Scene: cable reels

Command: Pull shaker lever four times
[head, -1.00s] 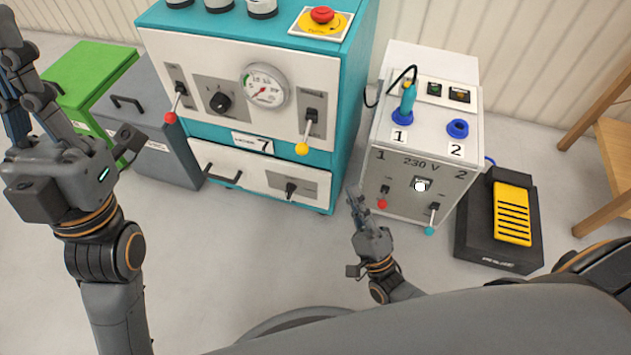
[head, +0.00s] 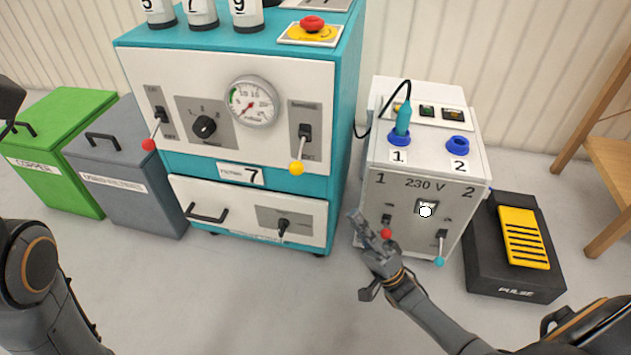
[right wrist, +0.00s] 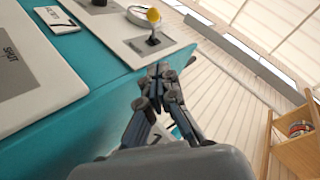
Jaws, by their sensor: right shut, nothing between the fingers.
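The machine marked 7 has a yellow-balled lever (head: 297,167) at the right of its upper white panel, hanging down and outward. A red-balled lever (head: 149,144) sits at the panel's left. The small labels above them are too blurred to read surely. My right gripper (head: 359,222) is shut and empty, low and to the right of the yellow lever, before the 230 V box's left side. The right wrist view shows its closed fingers (right wrist: 162,72) with the yellow ball (right wrist: 153,14) beyond, apart from it. Of my left gripper only a dark part shows at the left edge.
The 230 V box (head: 410,235) stands right of the machine, with red and teal levers close to my right gripper. A black pedal unit (head: 500,280) with a yellow tread lies further right. Green (head: 60,180) and grey (head: 140,200) bins stand left. Floor in front is clear.

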